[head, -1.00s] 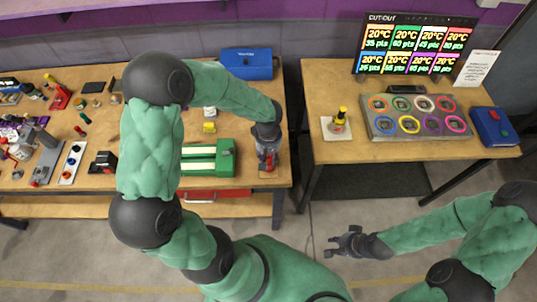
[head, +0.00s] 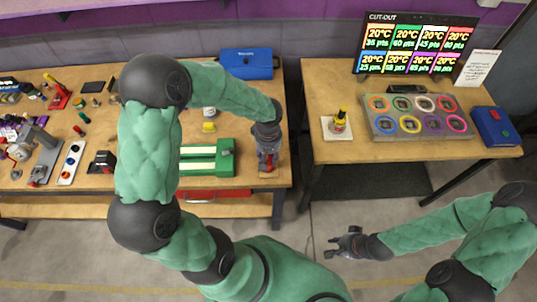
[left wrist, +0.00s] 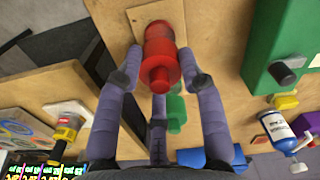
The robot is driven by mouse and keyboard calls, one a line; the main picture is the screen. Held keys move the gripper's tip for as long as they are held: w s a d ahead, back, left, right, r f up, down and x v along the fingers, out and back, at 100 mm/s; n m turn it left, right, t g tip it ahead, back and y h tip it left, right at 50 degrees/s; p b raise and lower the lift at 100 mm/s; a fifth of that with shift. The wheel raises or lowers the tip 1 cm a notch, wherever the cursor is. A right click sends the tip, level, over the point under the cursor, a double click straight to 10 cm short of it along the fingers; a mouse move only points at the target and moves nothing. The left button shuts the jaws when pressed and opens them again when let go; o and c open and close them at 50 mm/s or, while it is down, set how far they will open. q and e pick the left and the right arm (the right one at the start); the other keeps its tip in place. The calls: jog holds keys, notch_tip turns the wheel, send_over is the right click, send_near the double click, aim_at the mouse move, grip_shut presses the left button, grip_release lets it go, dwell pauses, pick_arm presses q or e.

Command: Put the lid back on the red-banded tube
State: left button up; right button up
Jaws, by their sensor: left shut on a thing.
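My left gripper (head: 268,163) is over the front right corner of the left table, pointing down. In the left wrist view its fingers (left wrist: 157,82) are closed around a red stepped cylinder (left wrist: 160,52), with a narrower end toward the camera. A pale wooden block (left wrist: 152,15) shows beside and beyond it. I cannot tell whether the red piece is the lid or part of the tube, or whether it touches the block. My right gripper (head: 346,243) hangs over the floor, away from both tables, with its fingers apart and nothing visible between them.
A blue box (head: 246,63) is behind. The right table holds a yellow bottle (head: 339,121) and a ring panel (head: 418,118). Floor separates the tables.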

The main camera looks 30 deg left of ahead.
pick_arm(q)
jog(key=shift+f+b, duration=0.2)
jog(key=shift+b, duration=0.4)
dwell(1.3)
dwell(0.3)
jog(key=o, duration=1.3)
jog(key=shift+r, duration=0.1)
jog(key=shift+r+p, duration=2.2)
jog(key=shift+r, duration=1.25)
grip_shut()
